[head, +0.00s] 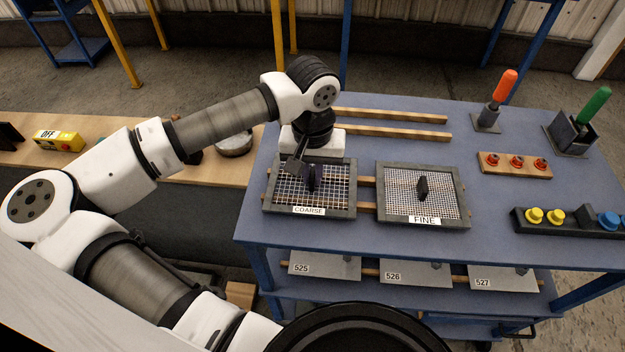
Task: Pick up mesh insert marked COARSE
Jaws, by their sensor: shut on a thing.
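The mesh insert marked COARSE (281,208) is a grey square frame with a wide grid and a white label on its front edge. It sits at the left of the blue table's top, over wooden rails. My gripper (313,178) is over its middle, shut on its dark upright handle. I cannot tell whether the frame touches the rails or is slightly above them. The mesh insert marked FINE (455,214) lies just to its right, with a denser grid and a dark handle (422,188).
Two bare wooden rails (400,133) lie behind the inserts. An orange-handled tool (503,88), a green-handled tool (594,104), a wooden block with red parts (515,165) and a dark rack with yellow and blue knobs (570,222) stand on the right. Plates marked 525, 526, 527 are on the lower shelf.

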